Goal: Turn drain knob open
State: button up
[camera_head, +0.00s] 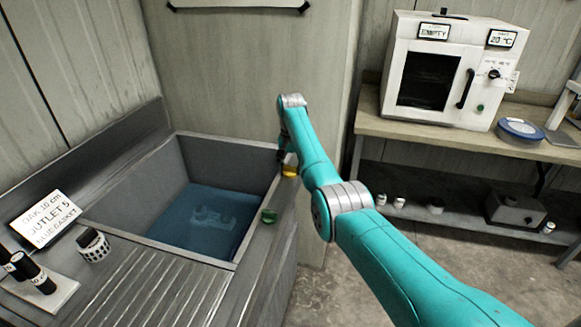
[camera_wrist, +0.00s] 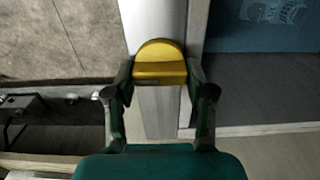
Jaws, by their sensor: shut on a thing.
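A yellow knob (camera_head: 289,171) sits on the right rim of the grey sink (camera_head: 262,144). The wrist view shows it close up as a half-round yellow knob (camera_wrist: 161,62) with a raised flat grip bar. My gripper (camera_wrist: 160,76) is shut on the yellow knob, one finger on each side. In the head view my gripper (camera_head: 287,161) is small and partly hidden by my teal arm. A green knob (camera_head: 268,216) sits nearer on the same rim, apart from my gripper. Blue water (camera_head: 200,222) lies in the basin, with a pale shape in it. I see no label telling which knob is the drain's.
A sign (camera_head: 47,220), a perforated basket (camera_head: 93,245) and dark cylinders on a tray (camera_head: 55,298) stand left of the basin. A white oven (camera_head: 445,70) and a blue-rimmed dish (camera_head: 521,129) stand on the bench (camera_head: 400,124) at right. Floor between is clear.

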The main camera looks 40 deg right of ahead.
jog(key=shift+n, duration=0.3)
jog(key=n, duration=0.3)
jog(key=shift+n, duration=0.4)
jog(key=n, duration=0.4)
jog(key=shift+w+a, duration=0.1)
jog(key=shift+a, duration=0.05)
jog(key=n, duration=0.5)
jog(key=shift+a, duration=0.1)
jog(key=shift+n, duration=2.2)
jog(key=shift+a, duration=0.1)
jog(key=o, duration=1.2)
jog(key=shift+c, duration=0.2)
